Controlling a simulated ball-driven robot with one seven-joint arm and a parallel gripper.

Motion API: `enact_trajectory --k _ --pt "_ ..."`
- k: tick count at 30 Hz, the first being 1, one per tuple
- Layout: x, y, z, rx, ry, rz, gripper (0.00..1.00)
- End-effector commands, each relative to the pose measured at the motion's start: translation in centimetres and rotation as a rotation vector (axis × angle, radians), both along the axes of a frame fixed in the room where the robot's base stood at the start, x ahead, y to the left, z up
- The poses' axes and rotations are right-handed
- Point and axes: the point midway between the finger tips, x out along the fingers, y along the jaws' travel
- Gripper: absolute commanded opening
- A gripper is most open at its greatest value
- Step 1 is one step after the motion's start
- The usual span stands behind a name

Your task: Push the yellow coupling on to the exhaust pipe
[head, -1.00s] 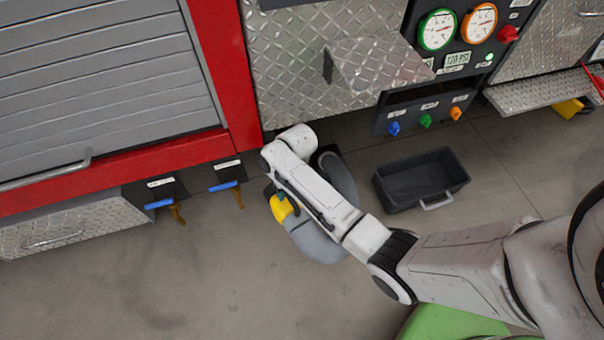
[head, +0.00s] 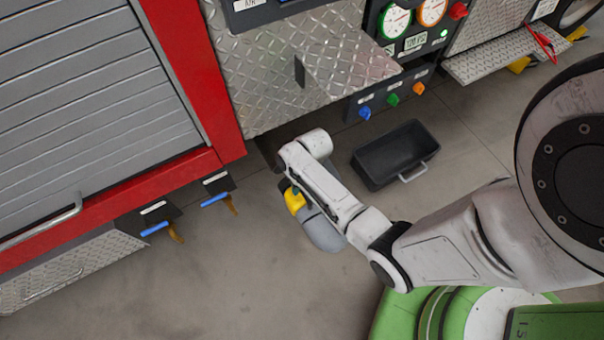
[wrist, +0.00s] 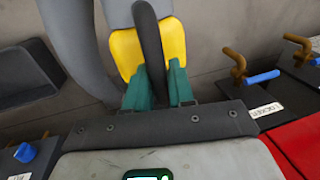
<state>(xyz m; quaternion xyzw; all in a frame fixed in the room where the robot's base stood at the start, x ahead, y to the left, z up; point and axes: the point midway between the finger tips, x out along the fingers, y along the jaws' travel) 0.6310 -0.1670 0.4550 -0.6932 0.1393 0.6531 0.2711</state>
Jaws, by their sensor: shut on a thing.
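My gripper (head: 297,192), with teal fingers, is shut on the yellow coupling (head: 294,201), low over the floor in front of the truck. I cannot make out the exhaust pipe; my arm and the truck's edge cover the space beyond the gripper.
Two blue-handled valves (head: 215,198) stick out low on the truck at left. A diamond-plate step (head: 345,68) juts out above my wrist. A black tray (head: 395,155) stands on the floor to the right. The floor at lower left is clear.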

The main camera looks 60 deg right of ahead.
Motion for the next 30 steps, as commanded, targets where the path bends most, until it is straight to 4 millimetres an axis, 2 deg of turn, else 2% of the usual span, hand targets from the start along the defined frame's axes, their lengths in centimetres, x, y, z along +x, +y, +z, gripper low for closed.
enact_trajectory --k 15,30 --pt "3.3 -2.2 -0.1 -0.002 -0.003 0.000 0.00" --pt "3.8 -2.6 0.2 -0.002 -0.003 0.000 0.00"
